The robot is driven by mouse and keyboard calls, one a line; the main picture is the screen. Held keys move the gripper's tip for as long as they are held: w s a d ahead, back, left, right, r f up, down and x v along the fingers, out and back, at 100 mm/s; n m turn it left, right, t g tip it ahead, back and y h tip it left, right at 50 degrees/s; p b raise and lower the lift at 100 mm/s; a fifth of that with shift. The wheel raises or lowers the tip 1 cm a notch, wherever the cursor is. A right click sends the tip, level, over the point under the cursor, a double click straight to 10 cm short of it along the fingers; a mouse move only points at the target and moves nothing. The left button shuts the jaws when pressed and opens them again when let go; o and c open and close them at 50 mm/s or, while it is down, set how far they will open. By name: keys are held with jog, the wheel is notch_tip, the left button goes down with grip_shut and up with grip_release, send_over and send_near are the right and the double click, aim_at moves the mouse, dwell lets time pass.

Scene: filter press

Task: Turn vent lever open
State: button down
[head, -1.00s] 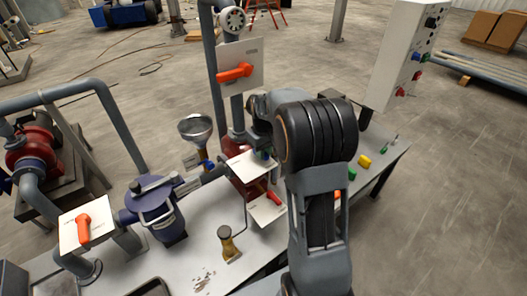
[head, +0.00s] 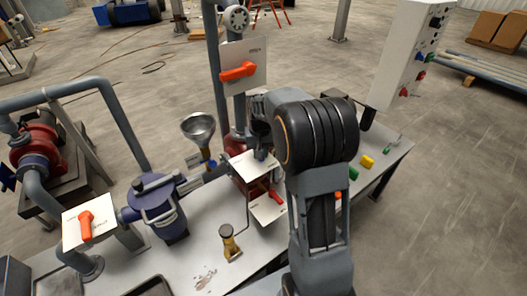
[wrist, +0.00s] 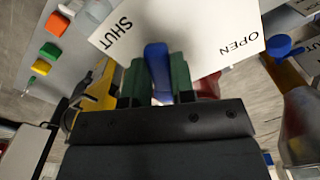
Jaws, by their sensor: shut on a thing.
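The blue lever (wrist: 156,68) stands in front of a white plate (wrist: 195,25) marked SHUT on the left and OPEN on the right in the wrist view. It lies between the two words, somewhat closer to SHUT. My gripper (wrist: 157,85) has its green fingers on both sides of the lever and is shut on it. In the head view my gripper (head: 262,150) is over the white plate (head: 250,166) on the bench. My arm and wrist hide most of the lever there.
A lower plate with a red lever (head: 275,197) sits just below. A metal funnel (head: 198,127) and a blue lidded vessel (head: 158,210) stand to the left. A pipe-mounted plate with an orange lever (head: 238,71) rises behind. A grey control box (head: 408,50) stands right.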

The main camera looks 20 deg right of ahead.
jog(key=m, duration=0.2)
jog(key=a+m, duration=0.1)
jog(key=shift+w, duration=0.25)
jog(key=shift+w+a+r+m+p, duration=0.15)
jog(key=shift+w+a+m, duration=0.25)
jog(key=shift+m, duration=1.15)
jog(key=shift+w+a+f+m+p, duration=0.15)
jog(key=shift+w+m, duration=0.35)
jog(key=shift+m, duration=1.1)
jog(key=shift+w+a+r+m+p, duration=0.15)
jog(key=shift+w+a+m, duration=0.25)
jog(key=shift+m, duration=1.15)
jog(key=shift+w, duration=0.1)
jog(key=c, duration=1)
grip_release()
jog(key=shift+d, duration=0.1)
jog(key=shift+o, duration=0.2)
notch_tip(320, 180, up, 14)
jog(key=shift+f, duration=0.2)
